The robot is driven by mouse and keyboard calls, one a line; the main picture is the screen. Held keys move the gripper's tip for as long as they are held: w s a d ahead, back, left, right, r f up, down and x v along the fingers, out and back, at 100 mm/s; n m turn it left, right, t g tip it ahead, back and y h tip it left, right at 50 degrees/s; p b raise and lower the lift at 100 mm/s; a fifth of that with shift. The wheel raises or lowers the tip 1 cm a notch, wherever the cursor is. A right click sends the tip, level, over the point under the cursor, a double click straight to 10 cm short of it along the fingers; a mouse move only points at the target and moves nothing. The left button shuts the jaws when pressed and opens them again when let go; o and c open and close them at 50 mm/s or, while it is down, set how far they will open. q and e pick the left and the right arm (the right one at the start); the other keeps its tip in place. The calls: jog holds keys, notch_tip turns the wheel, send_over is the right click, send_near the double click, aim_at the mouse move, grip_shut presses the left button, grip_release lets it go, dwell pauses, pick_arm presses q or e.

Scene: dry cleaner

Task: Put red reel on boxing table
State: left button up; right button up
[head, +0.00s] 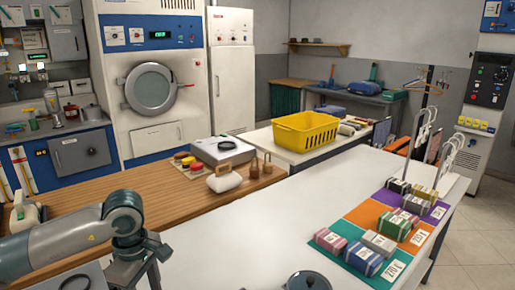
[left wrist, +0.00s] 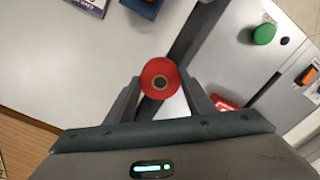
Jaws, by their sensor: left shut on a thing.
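In the left wrist view the reel is over the edge of a white surface (left wrist: 75,65). In the head view my left arm comes in from the left, its lower end near the bottom edge; I cannot make out the reel there. A long white table (head: 270,210) fills the middle and right; I cannot tell whether it is the boxing table. My right gripper is not in view.
The wooden counter (head: 70,215) holds coloured round items (head: 188,160), a white roll (head: 224,183) and a grey device (head: 222,149). Several wrapped packages (head: 362,260) lie on coloured mats at the white table's right side. A yellow basket (head: 305,133) stands behind. The white table's middle is clear.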

pick_arm(q)
jog(key=s+d+m, duration=0.4)
jog(key=s+m, duration=0.3)
jog(key=m, duration=0.8)
jog(key=shift+s+d+f, duration=0.25)
jog(key=shift+d, duration=0.05)
